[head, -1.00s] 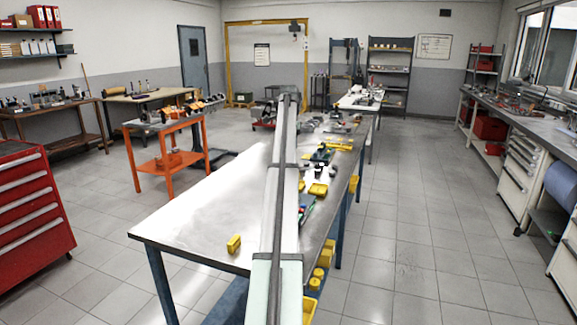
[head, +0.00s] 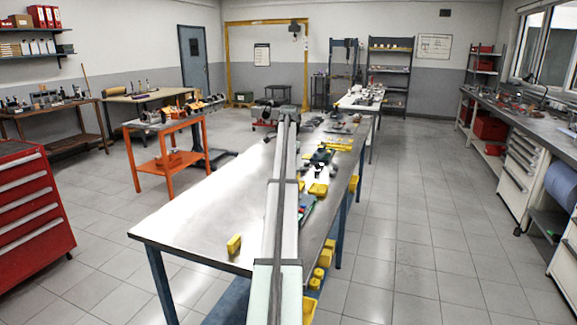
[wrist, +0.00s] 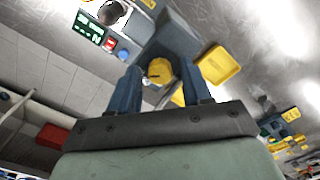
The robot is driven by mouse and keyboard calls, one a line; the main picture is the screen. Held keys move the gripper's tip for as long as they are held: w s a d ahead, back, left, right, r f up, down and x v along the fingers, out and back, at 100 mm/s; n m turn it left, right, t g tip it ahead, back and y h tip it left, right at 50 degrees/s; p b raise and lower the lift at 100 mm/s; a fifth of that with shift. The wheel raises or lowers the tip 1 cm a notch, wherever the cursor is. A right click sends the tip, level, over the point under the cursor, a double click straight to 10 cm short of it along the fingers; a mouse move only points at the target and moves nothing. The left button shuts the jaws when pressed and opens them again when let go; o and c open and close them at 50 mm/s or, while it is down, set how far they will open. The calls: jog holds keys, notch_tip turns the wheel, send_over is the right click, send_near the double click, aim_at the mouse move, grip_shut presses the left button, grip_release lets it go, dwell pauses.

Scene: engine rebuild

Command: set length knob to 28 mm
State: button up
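In the wrist view, my gripper (wrist: 160,82) shows two blue-grey fingers standing apart. A yellow round piece (wrist: 159,70) shows in the gap between them; I cannot tell how far off it is. Just beyond the fingers, at upper left, is a small device with a green display (wrist: 88,27), a red button (wrist: 109,43) and a dark round knob (wrist: 112,11) in a pale ring. I cannot read a length value. In the head view, a small green and red device (head: 306,207) lies right of my arm on the steel bench (head: 205,215). My gripper cannot be made out there.
A yellow tray (wrist: 219,65) sits right of the fingers in the wrist view. In the head view, a dark-green assembly (head: 320,158) and yellow trays (head: 318,190) stand farther along the bench. A yellow block (head: 234,244) is at near left.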

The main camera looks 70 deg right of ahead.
grip_shut()
jog(key=shift+n, duration=0.3)
jog(key=n, duration=0.9)
jog(key=shift+n, duration=0.4)
jog(key=n, duration=0.4)
jog(key=shift+n, duration=0.3)
jog(key=n, duration=0.4)
jog(key=shift+n, duration=0.4)
